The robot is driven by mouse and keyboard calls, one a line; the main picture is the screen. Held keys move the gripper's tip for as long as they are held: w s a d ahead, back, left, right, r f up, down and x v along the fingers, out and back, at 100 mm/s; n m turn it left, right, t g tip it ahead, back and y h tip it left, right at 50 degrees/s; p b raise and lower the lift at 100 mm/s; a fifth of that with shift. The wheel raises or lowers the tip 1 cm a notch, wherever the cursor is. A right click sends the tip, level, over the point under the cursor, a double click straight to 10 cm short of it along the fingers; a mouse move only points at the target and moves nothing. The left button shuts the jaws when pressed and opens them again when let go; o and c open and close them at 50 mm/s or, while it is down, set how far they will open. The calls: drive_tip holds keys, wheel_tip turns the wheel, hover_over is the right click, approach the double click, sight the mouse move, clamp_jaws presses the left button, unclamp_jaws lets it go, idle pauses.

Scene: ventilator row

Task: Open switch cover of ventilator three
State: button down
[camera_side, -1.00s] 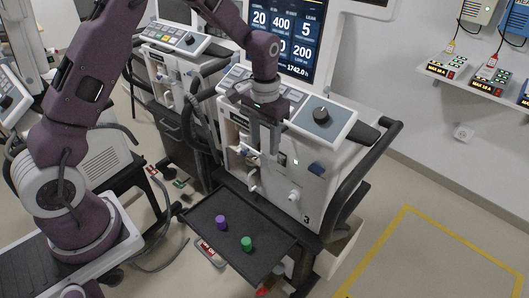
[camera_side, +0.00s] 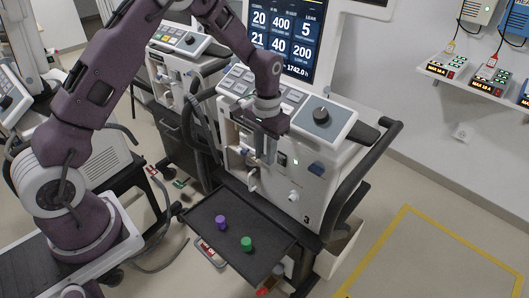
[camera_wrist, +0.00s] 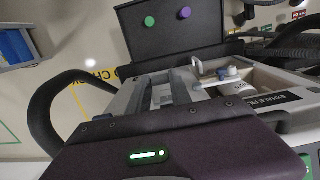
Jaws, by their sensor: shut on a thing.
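Ventilator three (camera_side: 290,185), a white and grey machine with a "3" low on its front, stands in the middle of the side view. My gripper (camera_side: 262,163) points down in front of its upper front panel, just left of a small lit green spot. In the wrist view my gripper (camera_wrist: 160,84) shows two grey fingers close to the white machine front. The fingers are shut on a small part there, apparently the switch cover. The fingers hide most of it, so its shape and angle cannot be told.
A black tray (camera_side: 215,245) juts out below, with a purple knob (camera_side: 221,222) and a green knob (camera_side: 246,244) on it. A round black dial (camera_side: 320,116) sits on the sloping panel above. A blue part (camera_side: 316,169) is right of my gripper.

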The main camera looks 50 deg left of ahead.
drive_tip(key=shift+w+r+g, duration=0.5)
drive_tip(key=shift+r+g, duration=0.05)
drive_tip(key=shift+g, duration=0.55)
drive_tip(key=c, duration=1.2)
unclamp_jaws()
drive_tip(key=shift+o, duration=0.2)
drive_tip(key=v, duration=0.7)
